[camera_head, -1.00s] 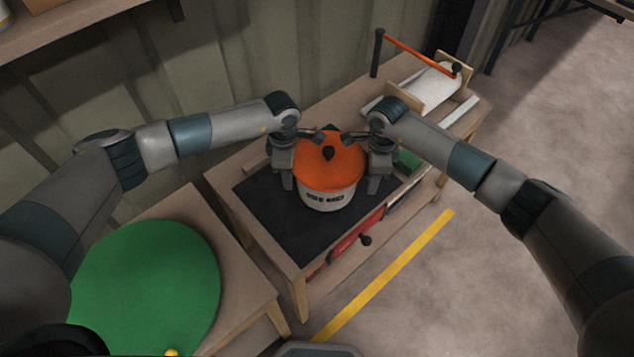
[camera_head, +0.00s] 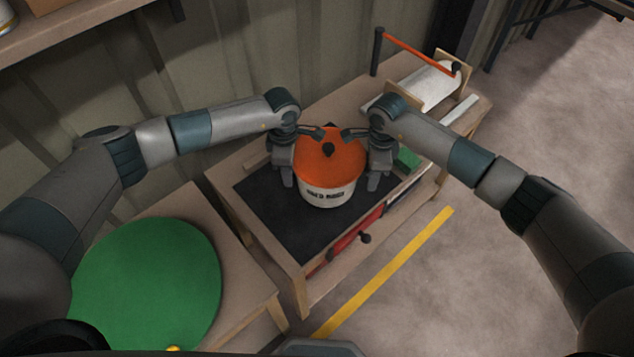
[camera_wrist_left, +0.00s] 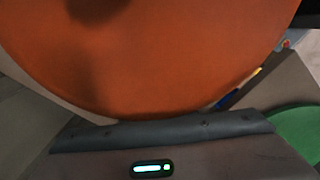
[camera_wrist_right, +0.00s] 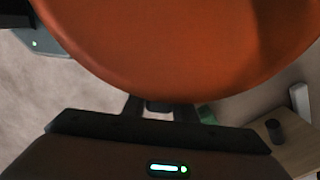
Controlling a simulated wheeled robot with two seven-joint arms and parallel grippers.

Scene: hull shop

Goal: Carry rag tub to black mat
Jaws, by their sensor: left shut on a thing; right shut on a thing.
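The rag tub (camera_head: 329,195) is a white pot with dark lettering and an orange lid with a black knob. It is upright over the far right part of the black mat (camera_head: 284,226) on the wooden bench; I cannot tell whether it touches the mat. My left gripper (camera_head: 293,172) is shut on its left side and my right gripper (camera_head: 370,172) is shut on its right side. The orange lid fills much of the left wrist view (camera_wrist_left: 150,60) and the right wrist view (camera_wrist_right: 180,45). The fingertips' contact with the tub is mostly hidden.
A round green mat (camera_head: 150,280) lies on the bench at the left. A white roll (camera_head: 432,86) in a wooden holder stands on the far right of the bench, with an orange bar (camera_head: 415,50) above. A green block (camera_head: 408,159) is beside my right gripper. The near-left black mat is clear.

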